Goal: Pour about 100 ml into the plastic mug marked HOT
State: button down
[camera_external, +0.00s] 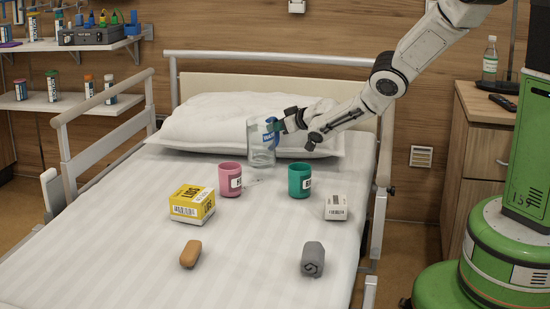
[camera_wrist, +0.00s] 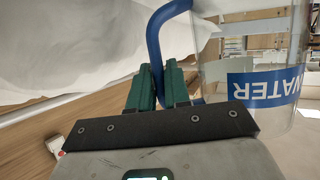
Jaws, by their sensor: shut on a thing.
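A clear jug (camera_external: 261,150) with a blue handle and a blue label is upright in front of the pillow, behind the mugs. In the wrist view the jug (camera_wrist: 255,50) fills the right side and its label reads WATER, upside down. My gripper (camera_external: 275,124) is shut on the jug's blue handle, which also shows between the green fingers (camera_wrist: 155,85) in the wrist view. A pink mug (camera_external: 231,179) and a green mug (camera_external: 300,180) stand on the bed, each with a white label too small to read. I cannot tell which is marked HOT.
A yellow box (camera_external: 192,203) lies left of the mugs and a small white box (camera_external: 336,207) right. A brown bar (camera_external: 191,254) and a rolled grey cloth (camera_external: 313,260) lie nearer. Bed rails (camera_external: 380,215) edge both sides. The middle front of the sheet is clear.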

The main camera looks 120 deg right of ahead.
jog(key=shift+s+d+m, duration=0.1)
jog(key=shift+s+m, duration=0.05)
jog(key=shift+m, duration=0.15)
dwell(0.9)
